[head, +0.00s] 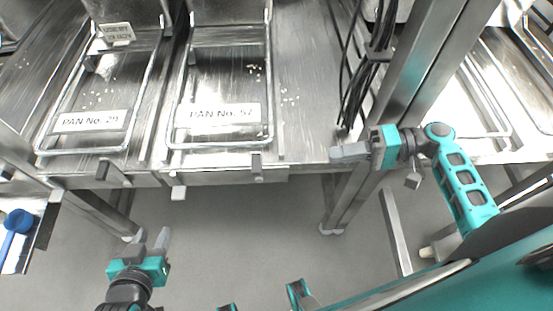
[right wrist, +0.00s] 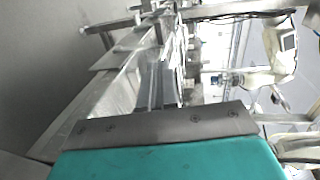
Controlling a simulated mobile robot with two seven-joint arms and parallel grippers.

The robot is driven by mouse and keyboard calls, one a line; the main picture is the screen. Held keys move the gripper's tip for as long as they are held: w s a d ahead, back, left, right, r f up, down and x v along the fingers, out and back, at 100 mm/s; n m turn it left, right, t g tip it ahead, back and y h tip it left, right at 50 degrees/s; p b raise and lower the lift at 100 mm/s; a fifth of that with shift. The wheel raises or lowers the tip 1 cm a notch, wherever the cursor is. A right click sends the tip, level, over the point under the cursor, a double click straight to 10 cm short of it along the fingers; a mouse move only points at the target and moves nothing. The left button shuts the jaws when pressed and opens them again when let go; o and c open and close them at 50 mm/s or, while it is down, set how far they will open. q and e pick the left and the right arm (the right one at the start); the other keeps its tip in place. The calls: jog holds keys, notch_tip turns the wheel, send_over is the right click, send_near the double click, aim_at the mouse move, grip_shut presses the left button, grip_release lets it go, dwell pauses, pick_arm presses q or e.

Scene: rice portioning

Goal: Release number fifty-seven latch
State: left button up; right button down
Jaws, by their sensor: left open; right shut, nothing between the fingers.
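The pan labelled PAN No. 57 (head: 270,133) sits in the steel counter, with a wire frame around its label. My right gripper (head: 336,153) is shut and empty, right of the pan near the counter's front edge. Its grey finger shows in the right wrist view (right wrist: 160,125).
The pan labelled PAN No. 29 (head: 44,150) sits to the left, with its own grey tab (head: 113,173) in front. A steel post (head: 400,75) and black cables (head: 361,80) stand near my right arm. Rice grains lie scattered on the steel. The floor (head: 250,230) below is clear.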

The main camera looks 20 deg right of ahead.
jog(key=x, duration=1.4)
jog(key=shift+p, duration=0.3)
jog(key=shift+f, duration=0.1)
jog(key=shift+w+a, duration=0.1)
jog(key=shift+w, duration=0.05)
